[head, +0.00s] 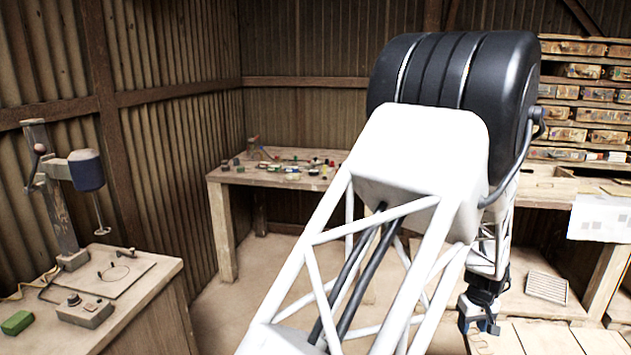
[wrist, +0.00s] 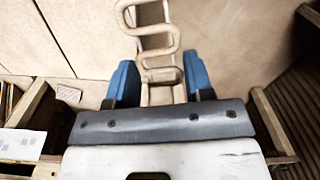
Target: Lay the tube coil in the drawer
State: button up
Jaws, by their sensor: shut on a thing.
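My gripper (wrist: 160,82) has two blue fingers, shut on the tube coil (wrist: 158,29), a pale tan tube bent in flat loops. In the wrist view the coil sticks out beyond the fingertips over the floor; its near end lies between them. In the head view my gripper (head: 478,318) is low at the right, in front of the right-hand workbench (head: 540,188), and the coil is too small to make out clearly. I cannot pick out the drawer for certain in either view; my arm hides part of the bench.
A white sheet (head: 600,218) hangs at the bench front. A slatted grey panel (head: 547,287) lies low behind my gripper, with pale planks (head: 550,338) in front. A back table (head: 285,180) holds small parts. A drill-press-like stand (head: 60,195) is at left.

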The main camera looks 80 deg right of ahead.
jog(key=w+d+r+n, duration=0.1)
jog(key=w+d+r, duration=0.35)
jog(key=w, duration=0.75)
jog(key=w+d+r+n, duration=0.1)
jog(key=w+d, duration=0.6)
jog(key=w, duration=0.5)
jog(key=w+d+r+n, duration=0.15)
jog(key=w+d, duration=0.35)
jog(key=w, duration=0.7)
jog(key=w+r, duration=0.3)
jog(key=w, duration=1.1)
jog(key=w+r, duration=0.3)
jog(key=w, duration=1)
jog(key=w+a+r+n, duration=0.1)
jog(key=w+a, duration=0.5)
jog(key=w, duration=0.6)
jog(key=w+a+r+n, duration=0.1)
jog(key=w+a+r, duration=0.3)
jog(key=w+a, duration=0.3)
jog(key=w+a+r+n, duration=0.1)
jog(key=w+a+r, duration=0.2)
jog(key=w, duration=1.5)
jog(key=shift+a, duration=2.2)
